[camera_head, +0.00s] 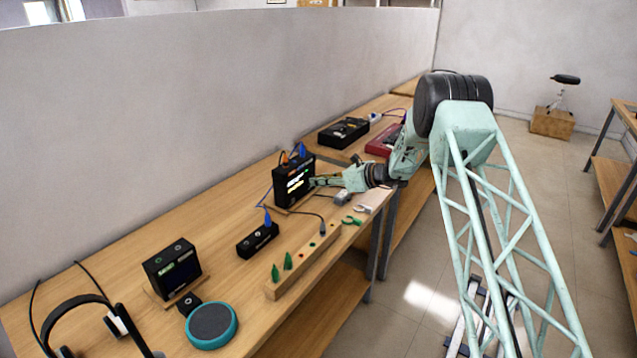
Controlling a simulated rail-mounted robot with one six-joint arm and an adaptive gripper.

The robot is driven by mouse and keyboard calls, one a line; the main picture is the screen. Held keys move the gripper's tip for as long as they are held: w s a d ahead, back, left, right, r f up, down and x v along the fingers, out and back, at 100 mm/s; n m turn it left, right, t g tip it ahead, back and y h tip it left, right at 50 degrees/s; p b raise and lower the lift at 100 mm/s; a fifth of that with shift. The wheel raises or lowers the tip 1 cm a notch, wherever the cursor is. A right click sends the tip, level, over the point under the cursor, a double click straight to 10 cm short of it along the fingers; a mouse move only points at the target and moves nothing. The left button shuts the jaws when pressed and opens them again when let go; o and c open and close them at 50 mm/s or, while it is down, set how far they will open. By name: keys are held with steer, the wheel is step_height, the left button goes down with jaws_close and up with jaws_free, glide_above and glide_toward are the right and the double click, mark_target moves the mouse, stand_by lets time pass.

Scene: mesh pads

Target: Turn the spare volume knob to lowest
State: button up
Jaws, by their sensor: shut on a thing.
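A black box-shaped device (280,185) with a lit front panel stands upright on the wooden bench, near the middle of the view. My gripper (317,182) reaches in from the right, and its pale green fingers are at the right side of the panel. The fingers are shut on a small part there, which looks to be the spare volume knob. The fingers hide the knob, so its setting cannot be read. The lit marks on the panel are too small to read.
A black two-knob box (258,241), a wooden strip (300,268) with green pegs, a second display unit (172,270), a teal round pad (211,326) and headphones (75,312) lie nearer on the bench. Cables run behind the device. A black case (343,133) stands farther back.

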steer(key=shift+f+b, duration=0.1)
steer(key=shift+b, duration=0.35)
steer(key=n+t+h+b, duration=0.1)
steer(key=n+b, duration=0.1)
steer(key=b, duration=0.1)
steer(key=shift+s+a, duration=0.1)
steer(key=shift+s, duration=0.1)
steer(key=shift+s+n+t+b, duration=0.1)
steer(key=shift+n+t+b, duration=0.5)
steer(key=shift+n+t, duration=0.5)
steer(key=shift+s+a+f+n+t+h, duration=0.1)
steer(key=shift+n+t+h, duration=0.45)
steer(key=shift+n, duration=0.95)
steer(key=shift+s+f+n+t+y, duration=0.15)
steer(key=shift+n+t+y, duration=0.1)
steer(key=shift+n+t, duration=1.15)
steer(key=shift+n, duration=0.6)
steer(key=o, duration=0.8)
steer(key=shift+o, duration=0.2)
